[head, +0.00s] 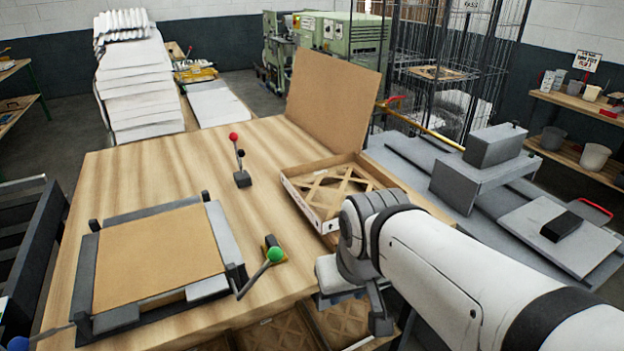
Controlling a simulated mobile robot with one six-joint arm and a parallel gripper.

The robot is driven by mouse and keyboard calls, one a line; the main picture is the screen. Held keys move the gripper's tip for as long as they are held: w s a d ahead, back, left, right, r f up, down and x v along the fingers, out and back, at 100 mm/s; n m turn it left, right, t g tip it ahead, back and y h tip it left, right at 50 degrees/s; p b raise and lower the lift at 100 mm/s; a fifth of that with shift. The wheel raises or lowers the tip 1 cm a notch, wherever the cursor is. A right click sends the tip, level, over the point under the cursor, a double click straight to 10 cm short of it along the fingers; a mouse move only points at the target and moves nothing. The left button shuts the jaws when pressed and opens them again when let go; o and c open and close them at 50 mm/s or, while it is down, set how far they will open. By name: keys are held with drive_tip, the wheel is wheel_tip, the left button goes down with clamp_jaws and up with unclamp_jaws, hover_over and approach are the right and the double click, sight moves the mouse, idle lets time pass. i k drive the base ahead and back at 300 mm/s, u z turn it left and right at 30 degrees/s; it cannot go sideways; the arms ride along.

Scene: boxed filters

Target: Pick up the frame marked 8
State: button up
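A lattice frame (340,186) lies in an open cardboard box (304,204) with its brown lid (334,98) raised, at the right of the wooden table. More lattice-patterned frames (281,334) show low at the front, below the table edge, partly cut off by the picture's bottom. No number 8 is legible on any of them. My gripper (354,308) hangs at the end of my white arm, in front of the box and beside the table's front right edge, over or near the lower frames. Its fingertips are partly hidden, and I cannot tell its opening or any contact.
A dark fixture (86,274) holding a brown board (158,255) stands on the table's left. A red-knobbed lever (241,175) and a green-knobbed lever (272,255) stick up. Grey equipment (482,185) stands right. The table's middle (190,160) is clear.

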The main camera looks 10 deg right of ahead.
sight(289, 177)
drive_tip(key=u, duration=3)
drive_tip(key=k, duration=1.35)
drive_tip(key=z, duration=2)
drive_tip(key=i, duration=1)
